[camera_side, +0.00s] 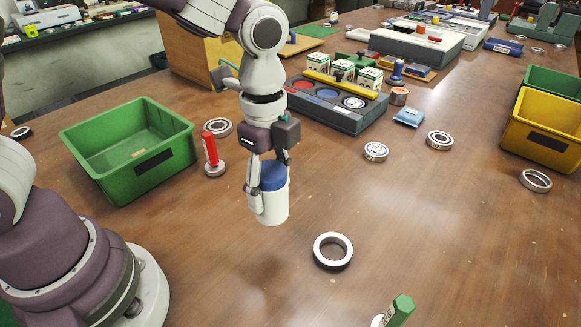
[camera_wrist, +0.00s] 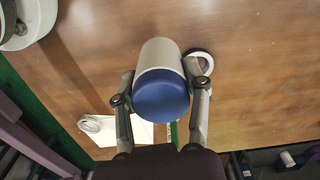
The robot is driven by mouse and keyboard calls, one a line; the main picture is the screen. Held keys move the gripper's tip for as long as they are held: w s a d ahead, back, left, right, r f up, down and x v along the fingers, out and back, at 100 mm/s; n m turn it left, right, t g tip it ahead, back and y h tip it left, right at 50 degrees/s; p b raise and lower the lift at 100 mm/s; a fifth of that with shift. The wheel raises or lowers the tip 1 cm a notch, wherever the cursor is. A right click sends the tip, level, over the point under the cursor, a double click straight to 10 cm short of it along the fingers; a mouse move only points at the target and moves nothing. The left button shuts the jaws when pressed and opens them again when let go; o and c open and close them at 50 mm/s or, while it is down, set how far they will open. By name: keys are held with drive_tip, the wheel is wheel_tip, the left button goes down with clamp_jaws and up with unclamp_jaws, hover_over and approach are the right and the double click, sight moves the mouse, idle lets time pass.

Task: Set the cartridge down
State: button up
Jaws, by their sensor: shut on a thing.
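The cartridge, a white cylinder with a blue cap (camera_side: 272,199), is upright in the side view. My gripper (camera_side: 272,190) comes down from above and is shut on its sides. In the wrist view the cartridge (camera_wrist: 161,92) sits between my two fingers (camera_wrist: 162,82), blue cap toward the camera. Its lower end appears to be above the wooden table, but the gap is hard to judge. The bottom face is hidden.
A dark-edged ring (camera_side: 333,251) lies to the front right of the cartridge. A red-handled piece (camera_side: 211,156) and a green bin (camera_side: 125,190) are at left. A grey tray (camera_side: 330,117) with discs stands behind. Bare table lies right of the cartridge.

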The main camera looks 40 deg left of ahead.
drive_tip(key=w+a+f+n, duration=0.2)
drive_tip(key=w+a+n, duration=0.2)
drive_tip(key=w+a, duration=0.45)
drive_tip(key=shift+n, duration=0.3)
drive_tip(key=f, duration=0.2)
drive_tip(key=a+f, duration=0.1)
drive_tip(key=f, duration=0.2)
drive_tip(key=s+a+f, duration=0.1)
drive_tip(key=f, duration=0.1)
drive_tip(key=shift+a+f, duration=0.15)
drive_tip(key=shift+f, duration=0.1)
drive_tip(key=shift+f, duration=0.1)
drive_tip(key=o, duration=1.2)
